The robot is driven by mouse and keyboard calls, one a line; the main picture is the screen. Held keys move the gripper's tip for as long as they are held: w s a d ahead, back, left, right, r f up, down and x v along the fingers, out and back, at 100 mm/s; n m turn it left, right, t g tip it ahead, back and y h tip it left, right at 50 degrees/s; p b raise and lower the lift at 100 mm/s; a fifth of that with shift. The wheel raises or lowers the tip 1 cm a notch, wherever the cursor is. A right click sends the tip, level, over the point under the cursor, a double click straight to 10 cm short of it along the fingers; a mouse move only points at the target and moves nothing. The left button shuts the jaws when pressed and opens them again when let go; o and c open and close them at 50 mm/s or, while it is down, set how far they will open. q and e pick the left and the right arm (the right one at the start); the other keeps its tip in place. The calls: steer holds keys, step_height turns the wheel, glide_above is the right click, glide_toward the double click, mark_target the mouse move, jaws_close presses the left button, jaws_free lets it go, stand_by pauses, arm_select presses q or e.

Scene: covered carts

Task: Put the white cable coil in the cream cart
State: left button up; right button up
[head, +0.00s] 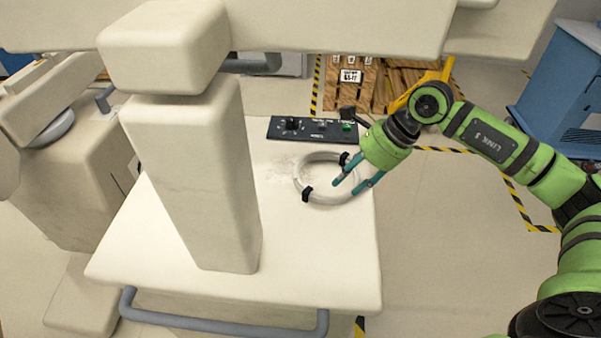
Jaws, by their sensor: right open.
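The white cable coil (328,200) is a ring with black ties, on the flat cream top of the cream cart (310,255). My right gripper (345,189) is open, with teal fingers pointing down-left at the coil's right side. One finger shows over the ring's opening and the other over its right rim. I cannot tell whether they touch it. The cart has a grey handle (225,326) at its front edge, and a thick cream column (195,175) rises from its top. My left gripper is not in view.
A black control panel (318,130) with knobs and a green button lies at the back of the top. Another cream structure (75,175) stands at left. A blue cabinet (565,85) and wooden pallets (385,80) are behind.

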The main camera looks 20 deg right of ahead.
mark_target(328, 195)
steer(key=shift+w+a+f+p, duration=0.3)
steer(key=shift+a+f+p, duration=0.1)
steer(key=shift+a, duration=0.3)
steer(key=shift+p+x, duration=1.05)
steer(key=shift+p, duration=0.2)
steer(key=p+x, duration=0.1)
steer(key=x, duration=0.1)
steer(key=shift+w+f, duration=0.1)
steer(key=shift+f, duration=0.25)
steer(key=shift+w+a+f, duration=0.15)
steer(key=shift+a+f, duration=0.05)
steer(key=shift+f, duration=0.1)
steer(key=shift+a+f, duration=0.1)
steer(key=shift+f, duration=0.05)
jaws_close()
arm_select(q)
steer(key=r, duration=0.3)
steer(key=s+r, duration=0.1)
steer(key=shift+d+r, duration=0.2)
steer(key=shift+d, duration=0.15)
